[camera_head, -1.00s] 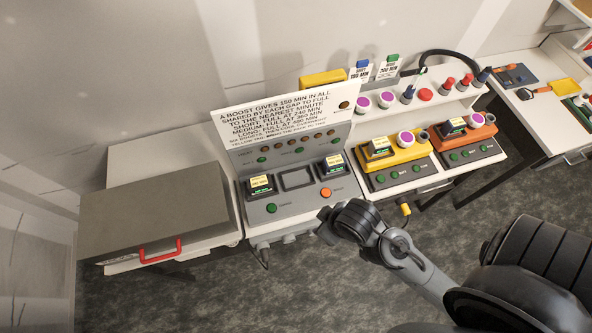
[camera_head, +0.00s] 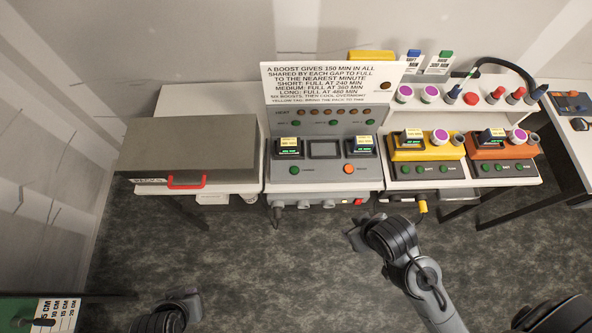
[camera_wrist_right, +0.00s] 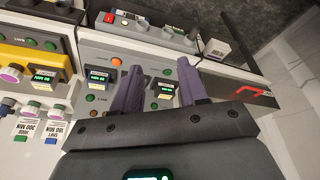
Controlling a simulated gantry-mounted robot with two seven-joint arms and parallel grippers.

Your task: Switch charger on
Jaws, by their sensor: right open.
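The charger (camera_head: 322,171) is a grey console with a sloped face. It holds two dark packs with lit labels (camera_head: 289,147) (camera_head: 361,146) either side of an empty square bay. A green button (camera_head: 294,170) and an orange button (camera_head: 348,169) sit below; the orange one also shows in the right wrist view (camera_wrist_right: 116,61). Small red and yellow parts (camera_head: 358,201) show on the front edge. My right gripper (camera_head: 355,236) is before the charger's front; in its wrist view the fingers (camera_wrist_right: 160,85) are apart and empty. My left gripper (camera_head: 188,300) is low at left, its jaws unclear.
A grey box with a red handle (camera_head: 187,181) stands left of the charger. Yellow (camera_head: 405,153) and orange (camera_head: 490,148) units with packs stand right. A sign (camera_head: 330,82) rises behind. Purple-topped pieces and red and blue plugs line the shelf. The floor in front is clear.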

